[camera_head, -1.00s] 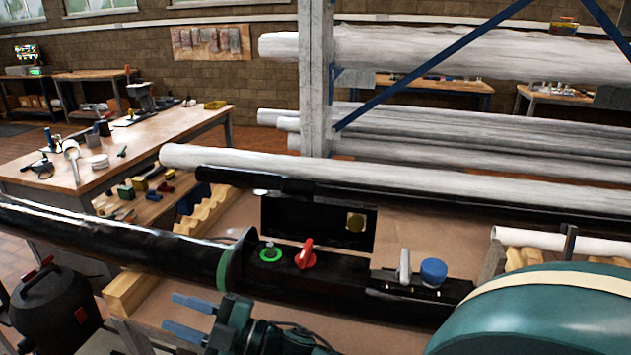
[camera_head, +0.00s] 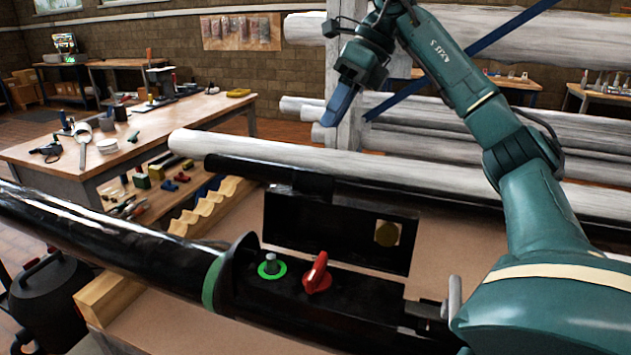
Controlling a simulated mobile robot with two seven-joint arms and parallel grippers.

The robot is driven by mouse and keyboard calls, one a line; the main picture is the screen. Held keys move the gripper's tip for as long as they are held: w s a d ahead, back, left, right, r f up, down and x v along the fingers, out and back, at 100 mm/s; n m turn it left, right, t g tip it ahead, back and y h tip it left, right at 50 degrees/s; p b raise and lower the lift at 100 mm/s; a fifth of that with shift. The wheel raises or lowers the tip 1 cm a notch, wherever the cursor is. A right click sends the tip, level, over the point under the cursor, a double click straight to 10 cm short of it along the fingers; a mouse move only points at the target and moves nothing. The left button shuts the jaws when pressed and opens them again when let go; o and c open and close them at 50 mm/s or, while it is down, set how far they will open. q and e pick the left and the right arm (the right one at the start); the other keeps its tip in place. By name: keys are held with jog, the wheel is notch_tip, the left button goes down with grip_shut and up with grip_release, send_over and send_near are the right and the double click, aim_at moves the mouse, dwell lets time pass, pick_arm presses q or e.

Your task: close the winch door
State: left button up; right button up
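The winch door, a flat black rectangular panel (camera_head: 322,229) with a round brass-coloured disc near its right end, stands open and upright in the head view. It rises along the far side of the black mast (camera_head: 345,305). In front of it, a green-ringed post (camera_head: 271,266) and a red knob (camera_head: 317,275) lie exposed on the mast. My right gripper (camera_head: 338,106) is raised above and behind the door, its blue fingers pointing down and apart from it. The fingers overlap edge-on, so their opening is hidden. My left gripper is out of view.
A white pole (camera_head: 300,158) and a shorter black pole (camera_head: 250,170) lie behind the door. Wavy wooden supports (camera_head: 205,208) stand at left. A grey post (camera_head: 345,140) rises behind my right gripper. A workbench (camera_head: 140,135) with tools stands at back left.

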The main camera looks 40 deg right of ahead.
aim_at(314, 173)
pick_arm(q)
jog(key=b, duration=0.1)
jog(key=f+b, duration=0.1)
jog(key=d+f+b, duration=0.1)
jog(key=b, duration=0.1)
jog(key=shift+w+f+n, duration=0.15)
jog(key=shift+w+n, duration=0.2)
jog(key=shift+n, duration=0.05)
pick_arm(e)
jog(key=shift+h, duration=0.3)
jog(key=x, duration=0.4)
jog(key=d+x, duration=0.1)
jog(key=x, duration=0.7)
jog(key=shift+s+d+f, duration=0.25)
jog(key=shift+s+f, duration=0.05)
jog(key=shift+f, duration=0.05)
jog(key=shift+c, duration=0.2)
grip_shut()
